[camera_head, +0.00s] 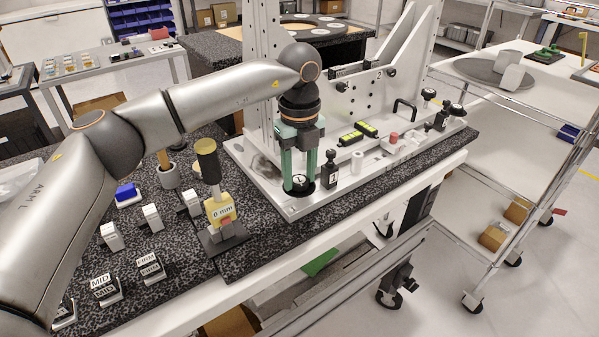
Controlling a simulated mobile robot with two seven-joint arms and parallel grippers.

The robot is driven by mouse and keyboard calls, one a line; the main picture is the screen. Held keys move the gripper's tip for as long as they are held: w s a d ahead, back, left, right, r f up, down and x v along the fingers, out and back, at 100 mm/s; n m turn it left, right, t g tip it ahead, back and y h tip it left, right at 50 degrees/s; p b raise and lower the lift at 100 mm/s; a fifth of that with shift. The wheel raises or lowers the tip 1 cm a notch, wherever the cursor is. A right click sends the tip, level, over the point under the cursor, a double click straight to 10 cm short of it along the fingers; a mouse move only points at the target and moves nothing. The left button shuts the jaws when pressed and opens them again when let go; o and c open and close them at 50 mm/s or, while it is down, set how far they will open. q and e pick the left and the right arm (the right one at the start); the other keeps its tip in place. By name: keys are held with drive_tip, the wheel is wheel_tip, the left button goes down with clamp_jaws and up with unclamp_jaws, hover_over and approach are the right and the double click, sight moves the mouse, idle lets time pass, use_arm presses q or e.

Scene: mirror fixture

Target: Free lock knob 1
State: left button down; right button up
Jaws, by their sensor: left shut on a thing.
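Lock knob 1 (299,189) is a black round knob with a white label on top, at the near left end of the fixture's silver base plate (350,186). My left gripper (299,178) points straight down over it, with its green fingers on either side of the knob and shut on it. The fingers cover part of the knob's sides. My right gripper is not in view.
A black knob labelled 3 (330,170) stands just right of the gripper. A yellow "0 mm" block (220,209) with a dark-topped post stands to the left. Labelled blocks (151,268) sit on the granite top (190,245). Green-and-black levels (351,138) lie behind.

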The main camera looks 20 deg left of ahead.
sight(299, 180)
use_arm(q)
drive_tip(key=shift+w, duration=0.1)
drive_tip(key=shift+c, duration=1.7)
unclamp_jaws()
wheel_tip(299, 180, up, 13)
drive_tip(key=shift+f, duration=0.2)
